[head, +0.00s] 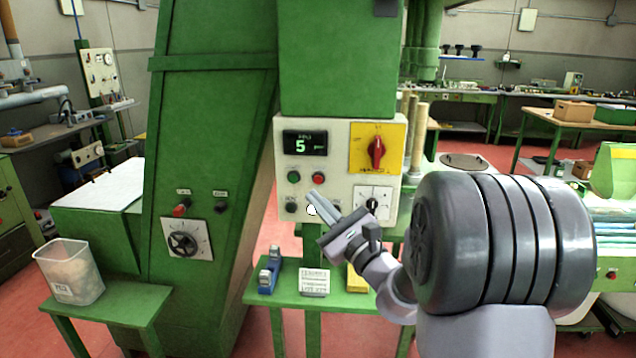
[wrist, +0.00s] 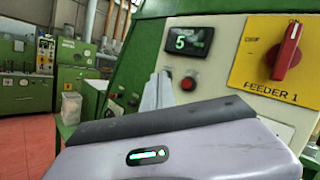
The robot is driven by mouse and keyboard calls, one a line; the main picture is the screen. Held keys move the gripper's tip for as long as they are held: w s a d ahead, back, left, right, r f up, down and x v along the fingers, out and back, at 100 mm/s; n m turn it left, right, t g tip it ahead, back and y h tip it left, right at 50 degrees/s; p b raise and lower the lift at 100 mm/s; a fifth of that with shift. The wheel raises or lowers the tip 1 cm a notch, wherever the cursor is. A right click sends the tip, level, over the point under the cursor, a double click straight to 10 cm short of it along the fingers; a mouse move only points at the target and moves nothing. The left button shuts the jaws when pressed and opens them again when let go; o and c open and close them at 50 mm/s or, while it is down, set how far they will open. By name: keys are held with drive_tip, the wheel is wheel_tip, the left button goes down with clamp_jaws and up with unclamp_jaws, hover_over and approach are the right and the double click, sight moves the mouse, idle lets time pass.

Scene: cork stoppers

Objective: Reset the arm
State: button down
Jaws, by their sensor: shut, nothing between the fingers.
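My gripper (head: 318,202) is in front of the lower part of a white control panel (head: 338,133) on a green machine. Its fingers are together and hold nothing. In the wrist view the shut fingers (wrist: 157,90) point up at the panel, just left of a red button (wrist: 188,83). The panel has a display (head: 305,143) reading 5, a green button (head: 293,177), a red button (head: 319,177) and a red rotary switch (head: 377,152) on a yellow plate. A white round spot (head: 312,210) shows beside the fingertips. I cannot tell whether the fingers touch the panel.
A small green table (head: 262,294) below the panel holds a blue item (head: 270,270) and a white label card (head: 314,281). A clear bin (head: 70,271) stands on a green stand at the left. A slanted green housing (head: 215,150) with a dial (head: 183,243) stands left of the panel.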

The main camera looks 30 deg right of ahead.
idle(0.5)
drive_tip(key=s+a+r+n+g+y, duration=0.1)
drive_tip(key=s+a+n+g+y, duration=0.2)
drive_tip(key=a, duration=0.4)
drive_tip(key=a+n+g+y, duration=0.2)
drive_tip(key=a+n+y, duration=0.2)
drive_tip(key=a, duration=0.3)
drive_tip(key=s+a+f+n+g+y, duration=0.2)
drive_tip(key=s+a+f+n+g, duration=0.2)
drive_tip(key=s+a+n+g, duration=0.6)
drive_tip(key=s+a+f+n+g+h, duration=0.2)
drive_tip(key=s+f+n+h, duration=0.35)
drive_tip(key=s, duration=0.85)
drive_tip(key=s+d+f+n+t+h, duration=0.1)
drive_tip(key=d+f+h, duration=0.1)
drive_tip(key=d+h, duration=0.3)
drive_tip(key=shift+s+d+n+t, duration=0.3)
drive_tip(key=shift+s+d+n, duration=0.1)
drive_tip(key=shift+d, duration=0.15)
